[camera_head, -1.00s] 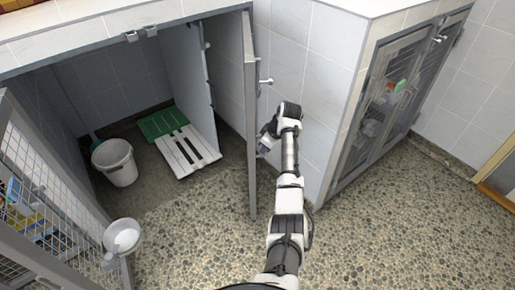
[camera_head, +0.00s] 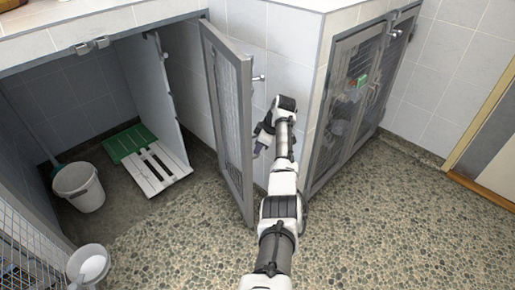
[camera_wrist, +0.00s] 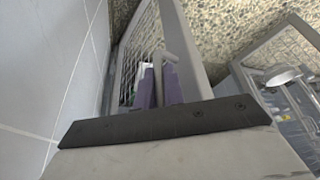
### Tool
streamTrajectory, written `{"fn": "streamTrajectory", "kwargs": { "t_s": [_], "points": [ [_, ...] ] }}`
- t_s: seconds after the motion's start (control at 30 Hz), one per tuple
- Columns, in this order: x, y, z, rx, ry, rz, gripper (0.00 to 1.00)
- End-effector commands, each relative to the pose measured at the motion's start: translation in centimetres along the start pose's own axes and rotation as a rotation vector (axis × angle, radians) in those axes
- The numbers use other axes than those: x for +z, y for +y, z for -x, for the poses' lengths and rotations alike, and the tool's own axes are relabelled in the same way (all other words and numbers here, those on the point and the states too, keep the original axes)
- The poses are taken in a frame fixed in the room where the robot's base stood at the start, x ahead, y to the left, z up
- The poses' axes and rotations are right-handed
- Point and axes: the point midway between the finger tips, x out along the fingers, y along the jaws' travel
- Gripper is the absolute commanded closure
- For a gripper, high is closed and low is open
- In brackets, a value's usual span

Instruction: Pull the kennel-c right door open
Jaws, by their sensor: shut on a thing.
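The right door (camera_head: 230,115) of the open kennel is a grey-framed mesh panel. It stands swung out from the opening, its inner face showing in the head view. A small knob-like fitting (camera_head: 258,78) sticks out on the door's right side. My gripper (camera_head: 260,149) is low on the right side of the door, its fingertips partly hidden. In the wrist view its purple fingers (camera_wrist: 159,88) are shut on a grey bent handle bar (camera_wrist: 172,48) beside the door frame and mesh. The exact contact is partly hidden.
Inside the kennel are a white bucket (camera_head: 78,187) and a green and white slatted board (camera_head: 148,160). A mesh door with a bowl (camera_head: 89,264) stands at left. A closed kennel (camera_head: 350,100) is at right. The pebbled floor (camera_head: 180,245) in front is clear.

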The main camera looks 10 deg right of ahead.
Motion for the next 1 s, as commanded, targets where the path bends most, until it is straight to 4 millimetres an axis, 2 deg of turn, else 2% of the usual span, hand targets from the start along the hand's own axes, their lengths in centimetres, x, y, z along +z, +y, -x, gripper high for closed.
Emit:
{"fn": "streamTrajectory", "kwargs": {
  "t_s": [0.03, 0.23, 0.27, 0.4, 0.67, 0.77, 0.87, 1.0],
  "points": [
    [-0.5, 0.1, 0.2, 0.007, 0.006, 0.005, 1.0],
    [-0.6, 0.1, 0.2, 0.007, 0.007, 0.005, 1.0],
    [-0.6, 0.1, 0.2, 0.007, 0.007, 0.005, 0.86],
    [-0.5, 0.1, 0.1, 0.005, 0.005, 0.004, 0.68],
    [-0.3, 0.0, 0.1, 0.003, 0.003, 0.002, 0.68],
    [-0.2, 0.1, 0.8, 0.005, 0.003, 0.002, 0.68],
    [-0.3, 0.1, 2.2, 0.005, 0.004, 0.002, 0.68],
    [-0.3, 0.1, 5.3, 0.007, 0.004, 0.002, 0.68]
  ]
}}
